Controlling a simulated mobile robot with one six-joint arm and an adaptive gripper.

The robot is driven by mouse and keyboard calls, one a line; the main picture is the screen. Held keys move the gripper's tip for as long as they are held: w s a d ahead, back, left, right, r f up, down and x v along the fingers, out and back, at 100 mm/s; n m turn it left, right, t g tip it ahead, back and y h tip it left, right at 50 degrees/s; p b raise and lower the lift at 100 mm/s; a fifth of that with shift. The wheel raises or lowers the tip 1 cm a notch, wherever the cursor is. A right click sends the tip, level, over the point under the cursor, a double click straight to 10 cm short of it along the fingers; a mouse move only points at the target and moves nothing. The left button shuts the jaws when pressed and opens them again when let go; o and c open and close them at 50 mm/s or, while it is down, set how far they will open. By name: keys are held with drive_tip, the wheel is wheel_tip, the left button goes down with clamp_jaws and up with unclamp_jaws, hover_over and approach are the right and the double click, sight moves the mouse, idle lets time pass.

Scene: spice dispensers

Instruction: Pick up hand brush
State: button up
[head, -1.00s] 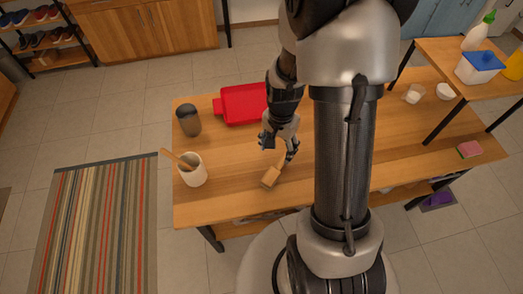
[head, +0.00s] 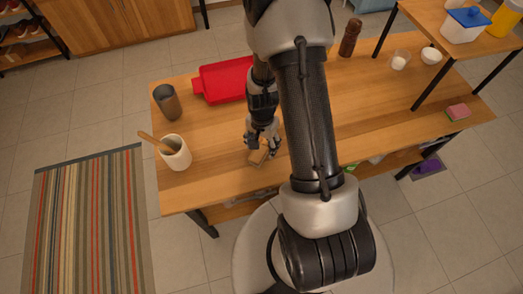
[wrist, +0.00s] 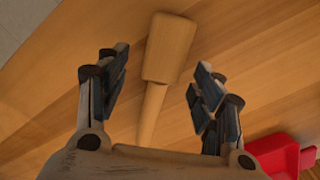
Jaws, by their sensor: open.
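The hand brush (wrist: 170,48) is a light wooden piece with a broad block head and a narrow tapering handle. It lies on the wooden table (head: 330,118). In the head view the brush (head: 258,158) is near the table's front edge, partly hidden by my gripper (head: 262,143). In the wrist view my gripper (wrist: 160,95) is open, with one finger on each side of the brush. The handle runs between the fingers toward the palm, and the head reaches past the fingertips. I see gaps between the brush and both fingers.
A white cup (head: 174,153) with a wooden utensil and a dark tumbler (head: 167,103) stand to the left. A red tray (head: 222,82) lies behind my gripper. A raised shelf (head: 440,35) stands at the right. The table right of my arm is mostly clear.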

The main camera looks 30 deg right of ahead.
sight(261, 148)
wheel_tip(261, 148, down, 4)
drive_tip(key=shift+w+r+b, duration=0.1)
drive_tip(key=shift+r+b, duration=0.15)
drive_tip(key=shift+b, duration=0.25)
drive_tip(key=shift+r, duration=0.1)
drive_tip(key=shift+c, duration=0.6)
drive_tip(key=c, duration=1.2)
